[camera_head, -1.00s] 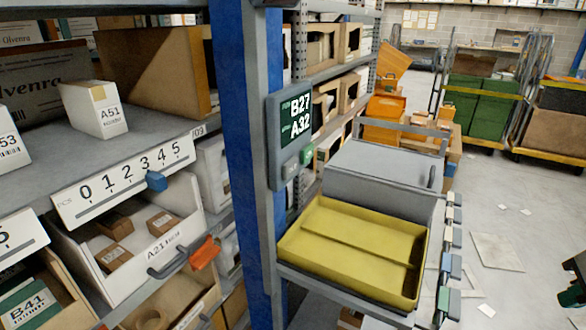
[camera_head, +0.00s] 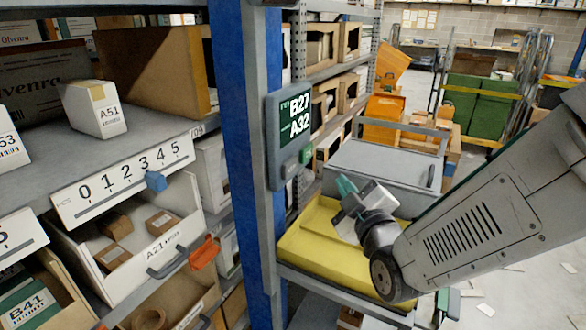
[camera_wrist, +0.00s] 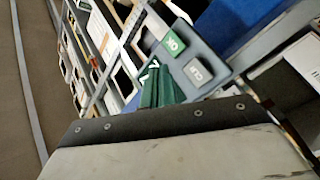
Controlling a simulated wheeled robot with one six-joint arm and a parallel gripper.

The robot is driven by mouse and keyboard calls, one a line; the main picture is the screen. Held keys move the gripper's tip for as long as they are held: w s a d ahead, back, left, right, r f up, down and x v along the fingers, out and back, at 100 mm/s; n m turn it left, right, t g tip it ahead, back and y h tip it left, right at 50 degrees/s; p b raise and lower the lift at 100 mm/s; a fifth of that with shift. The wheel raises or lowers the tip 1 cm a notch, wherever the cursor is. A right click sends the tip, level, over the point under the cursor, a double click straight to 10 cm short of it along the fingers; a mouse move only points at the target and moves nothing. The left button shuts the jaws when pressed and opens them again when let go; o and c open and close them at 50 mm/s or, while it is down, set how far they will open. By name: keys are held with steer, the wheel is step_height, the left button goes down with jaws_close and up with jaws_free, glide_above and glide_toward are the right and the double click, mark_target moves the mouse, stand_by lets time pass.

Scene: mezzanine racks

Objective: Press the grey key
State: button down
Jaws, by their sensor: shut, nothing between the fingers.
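The grey key (camera_head: 290,169) sits at the lower part of a dark panel (camera_head: 288,122) on the rack post; the panel's screen reads B27 and A32. A green key (camera_head: 306,154) is beside it. In the wrist view the grey key (camera_wrist: 198,73) shows lettering that looks like CLR, and the green key (camera_wrist: 173,43) reads OK. My gripper (camera_head: 345,186) is shut and empty, its green fingers pointing toward the panel from the right, apart from the keys in the head view. In the wrist view its fingers (camera_wrist: 157,85) appear just left of the grey key.
A yellow tray (camera_head: 315,255) lies below my gripper, with a grey box (camera_head: 375,165) behind it. The blue post (camera_head: 240,150) stands left of the panel. Shelves with boxes and a white bin (camera_head: 140,240) are at left.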

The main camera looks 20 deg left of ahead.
steer(key=shift+a, duration=0.1)
glide_toward(295, 164)
steer(key=shift+w+d+x, duration=0.15)
steer(key=shift+x, duration=0.75)
steer(key=shift+w+d+x, duration=0.1)
steer(key=shift+d+x, duration=0.1)
steer(key=shift+x, duration=0.65)
steer(key=shift+w+d+x, duration=0.15)
steer(key=shift+x, duration=0.75)
steer(key=shift+a, duration=0.1)
steer(key=shift+a, duration=0.3)
steer(key=shift+w+a, duration=0.1)
steer(key=shift+a, duration=0.4)
stand_by(0.7)
steer(key=shift+d, duration=0.95)
